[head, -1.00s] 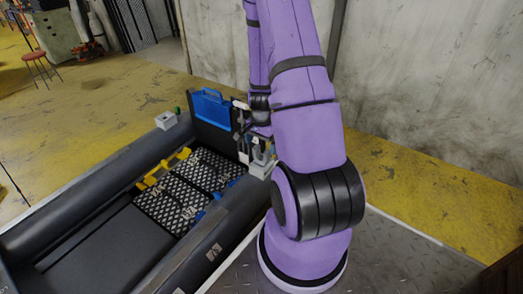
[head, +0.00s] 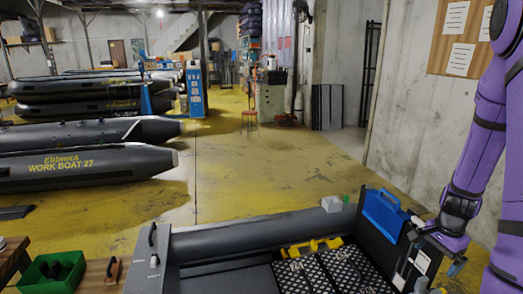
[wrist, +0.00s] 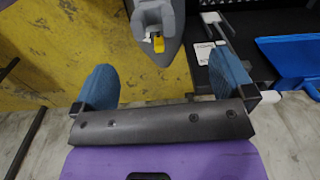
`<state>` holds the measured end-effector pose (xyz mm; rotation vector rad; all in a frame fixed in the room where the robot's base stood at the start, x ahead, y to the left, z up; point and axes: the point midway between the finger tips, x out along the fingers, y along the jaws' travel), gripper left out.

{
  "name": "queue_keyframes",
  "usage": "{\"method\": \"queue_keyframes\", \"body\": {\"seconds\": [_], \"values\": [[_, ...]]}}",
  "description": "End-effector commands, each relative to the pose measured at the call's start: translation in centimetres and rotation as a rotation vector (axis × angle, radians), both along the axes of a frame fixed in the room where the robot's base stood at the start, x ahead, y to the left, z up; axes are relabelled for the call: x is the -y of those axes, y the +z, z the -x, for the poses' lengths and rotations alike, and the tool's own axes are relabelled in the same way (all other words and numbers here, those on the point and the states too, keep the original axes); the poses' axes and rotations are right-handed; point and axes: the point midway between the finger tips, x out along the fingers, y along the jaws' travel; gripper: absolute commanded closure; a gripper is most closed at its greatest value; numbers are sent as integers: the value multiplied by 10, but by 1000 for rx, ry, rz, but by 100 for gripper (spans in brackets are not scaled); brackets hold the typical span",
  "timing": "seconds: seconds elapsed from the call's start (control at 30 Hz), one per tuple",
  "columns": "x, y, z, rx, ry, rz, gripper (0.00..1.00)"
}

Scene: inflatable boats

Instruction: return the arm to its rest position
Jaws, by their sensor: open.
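My purple arm (head: 490,120) comes down on the right of the head view, with its dark wrist close to the right of the blue case (head: 384,210). In the wrist view my gripper (wrist: 165,78) is open, with its two blue finger pads wide apart and nothing between them. Beyond the pads is a rounded grey part (wrist: 158,35) with a small yellow and white piece on it. The blue case also shows at the right edge of the wrist view (wrist: 290,58). In the head view the fingers are small and partly hidden.
A green bin (head: 52,272) is at lower left. Boats (head: 85,172) are stacked at left. The yellow floor in the middle is clear.

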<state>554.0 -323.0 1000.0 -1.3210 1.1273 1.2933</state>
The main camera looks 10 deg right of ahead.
Motion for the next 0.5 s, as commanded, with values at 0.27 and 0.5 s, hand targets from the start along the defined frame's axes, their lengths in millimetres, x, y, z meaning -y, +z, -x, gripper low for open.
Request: {"method": "queue_keyframes", "body": {"seconds": [0.27, 0.5], "values": [[-56, 87, -24, 101, 276, 23, 0], [-109, 157, -22, 176, 530, 59, 0]]}}
